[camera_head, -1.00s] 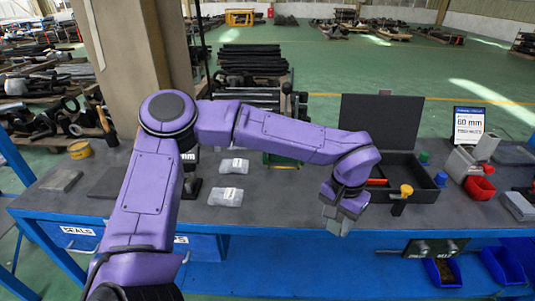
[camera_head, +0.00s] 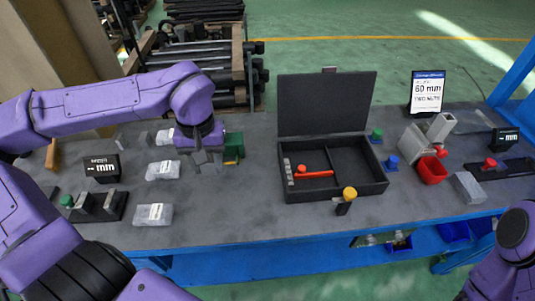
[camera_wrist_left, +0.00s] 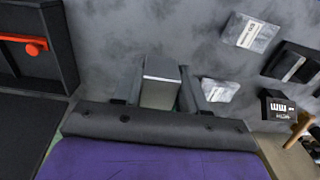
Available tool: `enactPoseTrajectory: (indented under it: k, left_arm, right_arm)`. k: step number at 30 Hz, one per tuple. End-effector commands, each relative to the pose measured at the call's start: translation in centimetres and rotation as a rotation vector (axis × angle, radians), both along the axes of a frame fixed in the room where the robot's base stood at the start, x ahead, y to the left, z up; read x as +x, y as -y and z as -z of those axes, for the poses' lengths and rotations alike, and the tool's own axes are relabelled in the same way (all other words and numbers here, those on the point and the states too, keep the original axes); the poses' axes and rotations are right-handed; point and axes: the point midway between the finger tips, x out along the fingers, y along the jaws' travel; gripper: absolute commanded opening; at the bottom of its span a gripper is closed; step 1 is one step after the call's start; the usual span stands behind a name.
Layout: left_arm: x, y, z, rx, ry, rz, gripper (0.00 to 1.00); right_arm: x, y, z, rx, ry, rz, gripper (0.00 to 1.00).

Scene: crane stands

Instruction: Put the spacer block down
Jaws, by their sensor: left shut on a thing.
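My left gripper (camera_head: 207,160) is shut on a grey spacer block (camera_wrist_left: 160,92), which shows between the two fingers in the left wrist view. The gripper points down over the dark table top (camera_head: 240,205), left of the open black case (camera_head: 326,197). Whether the block touches the table I cannot tell. A card (camera_head: 428,92) at the back right reads 60 mm and two nuts. A black stand with a green knob (camera_head: 95,207) is on the left, and one with a red knob (camera_head: 490,165) is on the right. My right gripper is out of view.
Two labelled clear packs (camera_head: 163,170) (camera_head: 153,214) lie left of the gripper. A green item (camera_head: 234,147) is close on its right.

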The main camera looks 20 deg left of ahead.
Motion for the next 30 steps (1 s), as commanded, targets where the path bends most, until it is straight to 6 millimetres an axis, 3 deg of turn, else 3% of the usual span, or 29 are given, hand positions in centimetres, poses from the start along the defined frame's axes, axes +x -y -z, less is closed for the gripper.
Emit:
enactPoseTrajectory:
  k: [5,11,15,22,27,30]
  left_arm:
    - [2.7,0.7,1.7,0.008,-0.01,-0.014,0.06]
    - [7.7,2.6,4.1,0.006,-0.007,-0.016,0.06]
    - [10.1,3.6,7.3,0.004,-0.006,-0.015,0.06]
    - [12.3,4.5,10.1,0.002,-0.002,-0.012,0.06]
    - [12.2,4.5,12.7,0.001,-0.003,-0.012,0.06]
    - [12.2,4.5,13.0,0.001,0.001,-0.012,0.06]
  right_arm:
    - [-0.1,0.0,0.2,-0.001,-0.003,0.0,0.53]
    - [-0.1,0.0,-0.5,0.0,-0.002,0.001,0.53]
    - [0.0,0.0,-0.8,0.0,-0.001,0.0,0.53]
    - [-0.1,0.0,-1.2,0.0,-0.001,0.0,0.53]
    - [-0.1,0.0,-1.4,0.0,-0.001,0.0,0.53]
    - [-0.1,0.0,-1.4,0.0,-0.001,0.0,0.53]
